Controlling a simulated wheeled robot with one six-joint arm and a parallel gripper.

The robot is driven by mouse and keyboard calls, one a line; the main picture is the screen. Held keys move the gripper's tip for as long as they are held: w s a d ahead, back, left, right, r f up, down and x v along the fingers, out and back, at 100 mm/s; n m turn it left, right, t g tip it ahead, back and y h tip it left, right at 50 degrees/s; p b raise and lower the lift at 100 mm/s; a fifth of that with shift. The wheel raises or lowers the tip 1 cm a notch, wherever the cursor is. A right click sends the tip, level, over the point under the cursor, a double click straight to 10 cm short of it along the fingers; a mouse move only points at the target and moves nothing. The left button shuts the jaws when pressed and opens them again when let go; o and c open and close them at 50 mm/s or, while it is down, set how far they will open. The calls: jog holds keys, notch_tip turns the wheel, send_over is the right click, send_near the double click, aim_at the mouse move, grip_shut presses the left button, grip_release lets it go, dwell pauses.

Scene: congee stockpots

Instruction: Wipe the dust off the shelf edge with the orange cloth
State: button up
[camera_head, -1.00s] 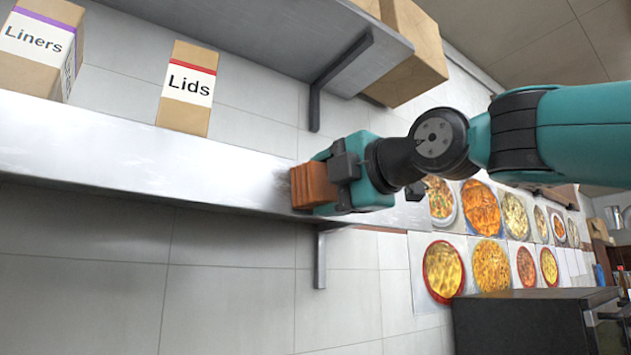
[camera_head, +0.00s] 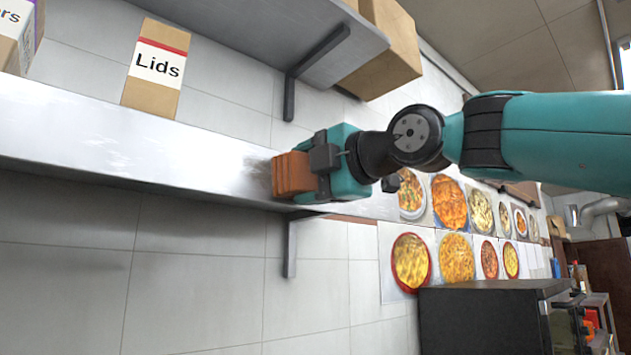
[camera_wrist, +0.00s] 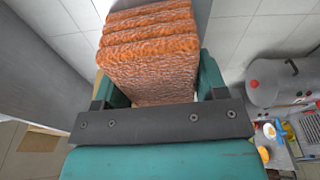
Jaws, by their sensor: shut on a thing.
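The orange cloth (camera_head: 292,175) is a folded, layered pad against the front edge of the lower metal shelf (camera_head: 120,150). My gripper (camera_head: 312,172) is shut on the cloth from its right side. In the wrist view the textured cloth (camera_wrist: 150,55) sticks out between the fingers of my gripper (camera_wrist: 157,95). A dark grey smudge of dust shows on the shelf edge just left of the cloth. Pale whitish streaks show on the edge farther left. The shelf edge behind the cloth and gripper is hidden.
A Lids box (camera_head: 156,70) and a partly cut-off box (camera_head: 18,35) stand on the lower shelf. An upper shelf (camera_head: 265,35) with brackets and cardboard boxes (camera_head: 385,50) hangs above. Food pictures (camera_head: 455,205) cover the wall at right, above a dark cabinet (camera_head: 490,318).

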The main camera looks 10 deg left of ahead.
aim_at(236, 170)
jog(key=shift+s+a+b, duration=0.35)
jog(key=shift+s+a, duration=0.55)
jog(key=shift+s, duration=0.2)
jog(key=shift+s+a+b, duration=0.35)
jog(key=shift+s+a, duration=0.55)
jog(key=shift+s, duration=0.2)
jog(key=shift+s+a, duration=1.2)
jog(key=shift+s, duration=0.05)
jog(key=shift+f, duration=0.1)
jog(key=shift+s+d+f+b, duration=0.2)
jog(key=shift+s+b, duration=0.1)
jog(key=shift+b, duration=0.3)
jog(key=shift+s+b+v, duration=0.2)
jog(key=shift+b+v, duration=1.15)
jog(key=shift+v, duration=1.25)
jog(key=shift+s+a+r, duration=0.1)
jog(key=shift+r, duration=0.05)
jog(key=b+v, duration=0.1)
jog(key=v, duration=0.1)
jog(key=shift+s+d, duration=0.2)
jog(key=shift+s, duration=0.2)
